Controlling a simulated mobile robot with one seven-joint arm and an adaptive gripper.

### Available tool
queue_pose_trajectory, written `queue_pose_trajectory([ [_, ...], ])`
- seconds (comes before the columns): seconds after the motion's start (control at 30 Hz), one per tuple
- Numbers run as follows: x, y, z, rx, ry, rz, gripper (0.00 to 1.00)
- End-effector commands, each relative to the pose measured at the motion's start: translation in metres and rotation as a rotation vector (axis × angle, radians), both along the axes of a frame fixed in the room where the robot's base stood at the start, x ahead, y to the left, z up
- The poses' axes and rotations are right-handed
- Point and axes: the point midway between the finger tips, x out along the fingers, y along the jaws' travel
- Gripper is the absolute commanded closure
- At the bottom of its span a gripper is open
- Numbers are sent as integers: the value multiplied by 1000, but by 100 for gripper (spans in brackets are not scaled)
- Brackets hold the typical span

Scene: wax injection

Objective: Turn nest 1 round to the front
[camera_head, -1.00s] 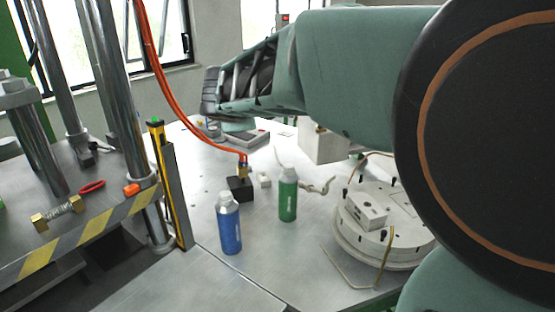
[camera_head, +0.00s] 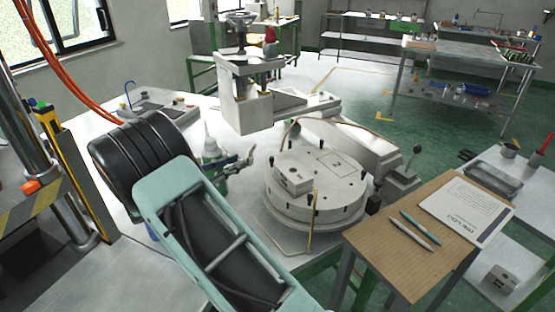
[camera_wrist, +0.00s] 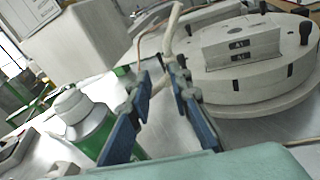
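The round grey turntable (camera_head: 335,195) stands on the metal bench, with short black pegs around its rim. A square plate marked 2 (camera_head: 336,163) lies on its far right part. A light block (camera_head: 292,181) sits on its near left part; in the wrist view this block (camera_wrist: 240,50) reads A1. I cannot make out a nest mark 1. My gripper (camera_head: 240,164) is left of the turntable, apart from it. In the wrist view its blue fingers (camera_wrist: 160,112) are spread with nothing held between them; a pale hose passes behind them.
A green bottle (camera_wrist: 88,124) stands close to the left finger. A white machine column (camera_head: 243,95) rises behind the turntable. A brown board (camera_head: 420,265) with pens and a paper (camera_head: 465,208) is at right. A thin upright rod (camera_head: 312,220) stands at the turntable's near edge.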

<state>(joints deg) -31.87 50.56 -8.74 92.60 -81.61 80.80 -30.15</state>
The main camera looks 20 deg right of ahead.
Motion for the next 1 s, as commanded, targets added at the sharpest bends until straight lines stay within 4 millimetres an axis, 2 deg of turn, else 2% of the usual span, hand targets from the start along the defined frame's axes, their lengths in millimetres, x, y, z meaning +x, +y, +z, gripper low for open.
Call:
queue_pose_trajectory([
  [0.03, -4, -4, -16, -41, 27, -19, 82],
  [0.23, -14, -10, -38, -131, 77, -60, 82],
  [0.47, -11, -28, -40, -146, 85, -70, 82],
  [0.8, 11, -87, -40, -144, 85, -70, 82],
  [1.0, 20, -107, -40, -143, 85, -68, 82],
])
